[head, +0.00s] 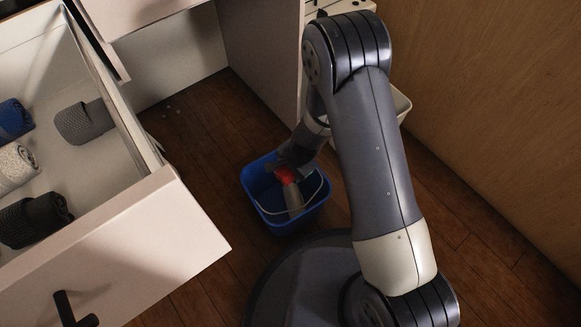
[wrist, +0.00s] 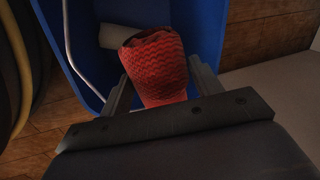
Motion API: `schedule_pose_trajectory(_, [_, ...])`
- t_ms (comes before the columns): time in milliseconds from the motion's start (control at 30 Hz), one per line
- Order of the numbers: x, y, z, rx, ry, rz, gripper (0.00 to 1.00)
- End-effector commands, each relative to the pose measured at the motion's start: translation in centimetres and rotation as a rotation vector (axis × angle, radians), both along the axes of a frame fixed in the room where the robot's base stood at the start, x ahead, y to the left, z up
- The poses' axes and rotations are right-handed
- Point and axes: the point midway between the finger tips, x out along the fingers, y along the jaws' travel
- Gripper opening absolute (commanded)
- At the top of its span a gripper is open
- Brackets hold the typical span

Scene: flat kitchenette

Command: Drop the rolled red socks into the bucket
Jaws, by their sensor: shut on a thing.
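The rolled red socks (wrist: 158,68) are between the two fingers of my gripper (wrist: 153,85) in the wrist view. The gripper is shut on them. In the head view the red socks (head: 286,175) show as a small red patch below my gripper (head: 288,168), over the opening of the blue bucket (head: 262,212). The bucket stands on the wooden floor, and its blue wall fills much of the wrist view (wrist: 200,25). A pale grey roll (wrist: 118,36) lies inside the bucket beyond the socks. I cannot tell how far the socks are above the bucket's bottom.
An open drawer (head: 190,232) at the left holds several rolled socks in blue, cream, grey and black. A whitish bin (head: 400,103) stands behind my arm, partly hidden. A wooden panel (head: 490,110) closes off the right side. The bucket has a thin light handle (head: 322,188).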

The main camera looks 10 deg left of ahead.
Motion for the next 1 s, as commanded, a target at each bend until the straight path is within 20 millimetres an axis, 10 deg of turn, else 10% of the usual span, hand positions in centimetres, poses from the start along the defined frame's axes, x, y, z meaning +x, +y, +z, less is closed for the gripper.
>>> schedule_pose_trajectory(167, [0.0, 0.0, 0.1, 0.0, 0.0, 0.0, 0.39])
schedule_pose_trajectory(200, [0.0, 0.0, 0.1, 0.0, 0.0, 0.0, 0.63])
schedule_pose_trajectory(500, [0.0, 0.0, 0.1, 0.0, 0.0, 0.0, 0.86])
schedule_pose_trajectory(1000, [-0.4, -0.7, 4.1, 0.001, -0.002, -0.001, 0.86])
